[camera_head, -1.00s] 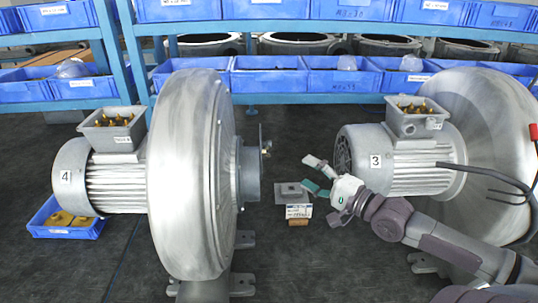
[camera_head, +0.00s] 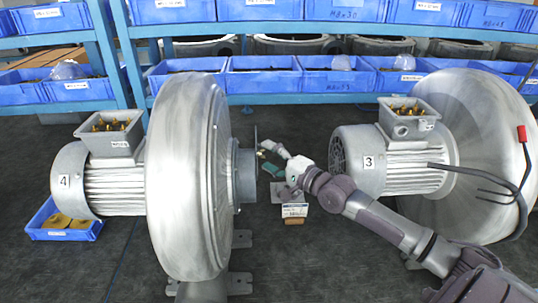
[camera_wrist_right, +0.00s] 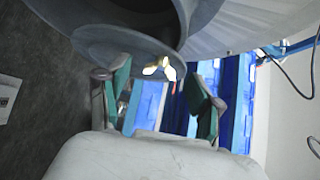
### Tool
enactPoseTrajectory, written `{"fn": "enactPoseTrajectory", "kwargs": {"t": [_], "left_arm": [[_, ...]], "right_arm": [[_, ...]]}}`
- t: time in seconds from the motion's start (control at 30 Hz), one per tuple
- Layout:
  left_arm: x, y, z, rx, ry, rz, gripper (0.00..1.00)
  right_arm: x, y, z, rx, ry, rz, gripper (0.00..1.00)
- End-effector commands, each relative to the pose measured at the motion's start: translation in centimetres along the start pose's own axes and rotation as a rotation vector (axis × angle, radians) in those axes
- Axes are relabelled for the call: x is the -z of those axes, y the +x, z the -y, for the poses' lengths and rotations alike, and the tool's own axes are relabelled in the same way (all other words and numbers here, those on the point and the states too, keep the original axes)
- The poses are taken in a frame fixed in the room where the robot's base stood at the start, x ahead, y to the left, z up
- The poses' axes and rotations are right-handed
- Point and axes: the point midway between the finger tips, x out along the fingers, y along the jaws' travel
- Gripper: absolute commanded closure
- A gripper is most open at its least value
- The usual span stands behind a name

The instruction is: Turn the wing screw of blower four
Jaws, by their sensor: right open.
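Blower four (camera_head: 187,170) stands at the left in the head view, marked 4 on its motor. Its short outlet pipe (camera_head: 247,178) faces right, with a thin plate edge standing at its mouth. My right gripper (camera_head: 267,157) is just right of this outlet, open and empty. I cannot make out the screw in the head view. My left gripper is not in view.
Blower three (camera_head: 395,165) stands at the right, with a dark cable (camera_head: 490,180) by it. A small labelled box (camera_head: 293,210) lies on the floor below my right gripper. Blue bins (camera_head: 265,75) fill the shelves behind. A blue tray (camera_head: 62,230) sits by blower four.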

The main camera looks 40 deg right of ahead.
Motion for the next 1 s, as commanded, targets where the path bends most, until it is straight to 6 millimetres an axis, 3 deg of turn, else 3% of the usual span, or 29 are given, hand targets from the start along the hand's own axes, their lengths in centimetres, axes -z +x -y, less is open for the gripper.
{"fn": "enactPoseTrajectory", "kwargs": {"t": [0.37,0.73,1.0], "left_arm": [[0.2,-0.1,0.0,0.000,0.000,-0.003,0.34],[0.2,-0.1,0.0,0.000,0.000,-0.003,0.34],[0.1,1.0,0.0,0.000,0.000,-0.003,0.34]], "right_arm": [[0.0,0.4,-0.1,-0.001,0.000,0.000,0.34],[0.0,0.4,-0.1,-0.001,0.000,0.000,0.94],[0.0,0.4,-0.4,0.021,-0.022,0.000,0.94]]}}
